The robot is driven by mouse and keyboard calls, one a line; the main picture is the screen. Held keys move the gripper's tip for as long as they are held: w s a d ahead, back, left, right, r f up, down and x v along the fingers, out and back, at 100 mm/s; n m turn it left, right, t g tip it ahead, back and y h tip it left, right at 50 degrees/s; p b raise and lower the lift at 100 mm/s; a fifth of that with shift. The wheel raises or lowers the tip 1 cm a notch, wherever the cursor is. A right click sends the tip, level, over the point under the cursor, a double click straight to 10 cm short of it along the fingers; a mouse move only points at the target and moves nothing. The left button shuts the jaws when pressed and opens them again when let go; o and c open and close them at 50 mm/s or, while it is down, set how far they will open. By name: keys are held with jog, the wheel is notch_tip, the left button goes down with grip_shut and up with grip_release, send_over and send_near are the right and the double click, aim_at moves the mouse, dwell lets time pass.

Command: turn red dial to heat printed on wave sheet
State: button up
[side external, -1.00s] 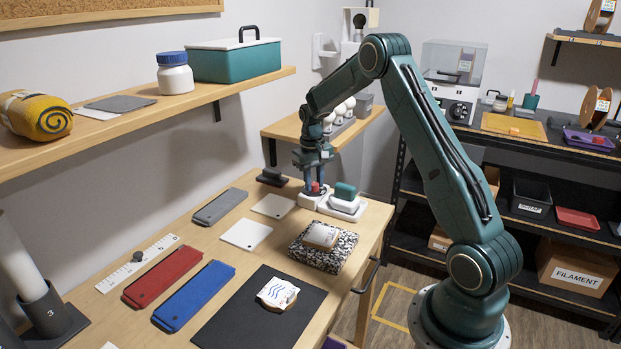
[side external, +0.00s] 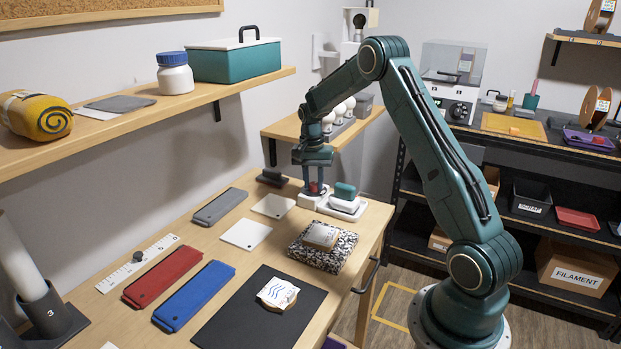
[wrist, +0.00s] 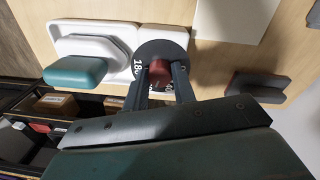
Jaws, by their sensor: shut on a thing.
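The red dial (wrist: 159,73) is a small red knob on a dark round plate (wrist: 161,50) with white numbers. One number reads 180; others are partly hidden by my fingers. My gripper (wrist: 160,76) is shut on the dial, one finger on each side. In the side view, my gripper (side external: 315,184) points straight down at the dial (side external: 315,187), on a white base at the bench's far end. The wave sheet (side external: 278,291), white with blue waves, lies on the black mat (side external: 238,322). Its printed heat figure is too small to read.
A teal-handled white press (side external: 345,195) stands right beside the dial. White square sheets (side external: 245,234), a speckled block (side external: 325,253), and grey, red (side external: 163,276) and blue (side external: 194,295) bars lie on the bench. A dark-handled block (side external: 271,177) is left of the dial.

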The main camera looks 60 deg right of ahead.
aim_at(312, 183)
jog(key=shift+d+m, duration=0.1)
jog(key=shift+m, duration=1.2)
jog(key=o, duration=1)
jog(key=shift+r, duration=0.1)
jog(key=r, duration=1.3)
jog(key=shift+w+r, duration=0.3)
